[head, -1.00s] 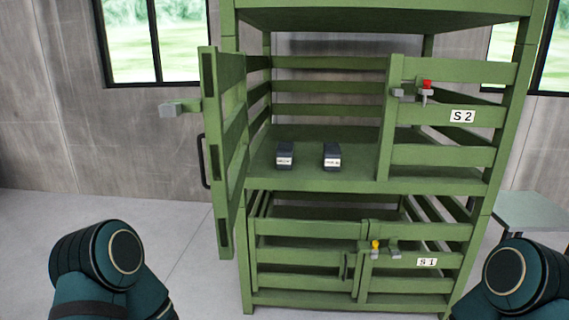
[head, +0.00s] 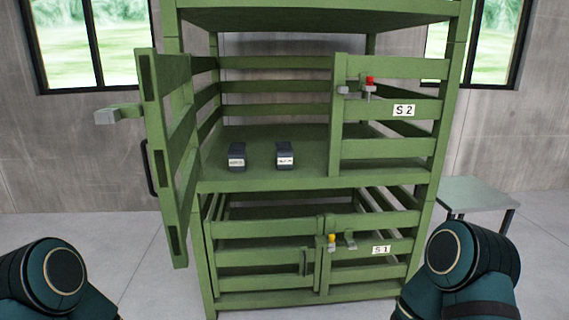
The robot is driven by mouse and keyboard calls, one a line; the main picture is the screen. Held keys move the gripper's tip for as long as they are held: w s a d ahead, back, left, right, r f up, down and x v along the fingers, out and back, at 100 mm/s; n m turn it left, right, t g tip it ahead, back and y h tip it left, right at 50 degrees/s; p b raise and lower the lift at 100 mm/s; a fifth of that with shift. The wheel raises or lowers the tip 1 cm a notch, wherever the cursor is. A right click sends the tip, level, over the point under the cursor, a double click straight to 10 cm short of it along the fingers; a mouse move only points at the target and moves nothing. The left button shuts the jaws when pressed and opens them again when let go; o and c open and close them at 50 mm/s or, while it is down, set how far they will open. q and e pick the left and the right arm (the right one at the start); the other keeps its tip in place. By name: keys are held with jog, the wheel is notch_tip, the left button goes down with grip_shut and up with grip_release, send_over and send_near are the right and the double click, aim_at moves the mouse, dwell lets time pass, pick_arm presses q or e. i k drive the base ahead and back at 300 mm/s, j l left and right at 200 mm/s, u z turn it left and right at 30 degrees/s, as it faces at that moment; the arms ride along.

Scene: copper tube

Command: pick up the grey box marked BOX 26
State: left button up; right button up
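Two small dark grey boxes with white labels sit on the upper shelf of the green rack, behind its open left door. One is the left box (head: 237,156), the other the right box (head: 285,155). The print on both labels is too small to read, so I cannot tell which is BOX 26. Both stand apart from each other near the shelf's front edge. My two arms show only as dark teal links at the lower left and lower right. Neither gripper is in view.
The green rack's left upper door (head: 172,160) stands swung open toward me. The right upper door (head: 392,118), marked S2, is shut. The lower bay, marked S1, has shut doors (head: 265,257). A small grey table (head: 480,193) stands at the right. Floor at left is clear.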

aim_at(283, 149)
jog(key=z, duration=6.05)
jog(key=k+j+z, duration=0.15)
jog(key=k+z, duration=0.65)
jog(key=k+u, duration=0.4)
jog(key=k+j+u, duration=0.15)
jog(key=k+u, duration=0.25)
jog(key=k+l+u, duration=0.1)
jog(key=u, duration=0.3)
jog(key=k+u, duration=0.55)
jog(key=u, duration=0.2)
